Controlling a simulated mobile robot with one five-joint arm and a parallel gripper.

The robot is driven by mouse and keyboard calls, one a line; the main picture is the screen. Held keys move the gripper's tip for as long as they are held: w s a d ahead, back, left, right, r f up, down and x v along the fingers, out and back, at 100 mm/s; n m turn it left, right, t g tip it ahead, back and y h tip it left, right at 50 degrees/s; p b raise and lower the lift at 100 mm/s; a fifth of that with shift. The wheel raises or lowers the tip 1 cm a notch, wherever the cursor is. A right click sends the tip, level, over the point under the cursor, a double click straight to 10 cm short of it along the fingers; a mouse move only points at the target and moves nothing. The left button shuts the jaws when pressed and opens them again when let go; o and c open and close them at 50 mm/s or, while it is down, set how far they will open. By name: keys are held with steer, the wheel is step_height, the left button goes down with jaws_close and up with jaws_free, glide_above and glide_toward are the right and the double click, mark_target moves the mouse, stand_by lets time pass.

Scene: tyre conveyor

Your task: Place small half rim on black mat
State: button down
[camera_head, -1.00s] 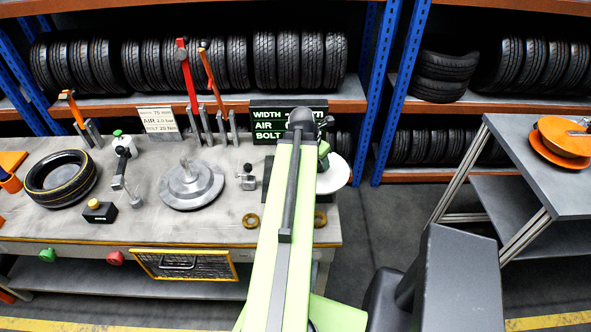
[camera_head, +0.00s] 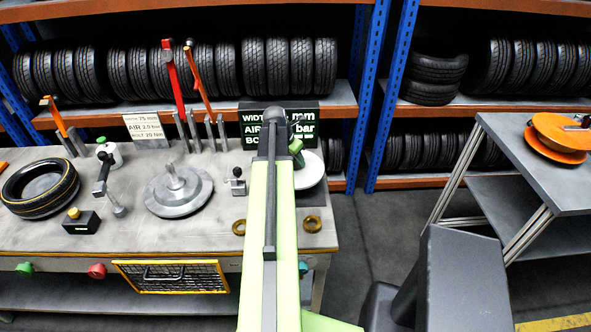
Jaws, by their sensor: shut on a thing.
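The small half rim (camera_head: 311,172) shows as a pale round disc just right of my arm's far end, above the back right of the workbench. My arm covers its left part. It keeps its place beside the arm's end as the arm moves, so my gripper holds it; the fingertips themselves are hidden behind the arm.
The workbench (camera_head: 130,228) carries a tyre (camera_head: 17,198), a grey round stand (camera_head: 178,195), levers and two brass rings (camera_head: 312,224). A side table (camera_head: 560,188) at right bears orange rims (camera_head: 558,140). Tyre racks stand behind. Open floor lies between workbench and side table.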

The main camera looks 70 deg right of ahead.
mark_target(295, 167)
step_height(295, 167, down, 4)
steer(key=b, duration=0.4)
steer(key=shift+f, duration=0.15)
steer(key=shift+r, duration=0.25)
steer(key=shift+f, duration=0.2)
steer(key=c, duration=0.8)
jaws_free()
steer(key=shift+c, duration=0.2)
steer(key=shift+r, duration=0.1)
steer(key=p+v, duration=1.1)
steer(key=v, duration=0.1)
steer(key=shift+a, duration=0.1)
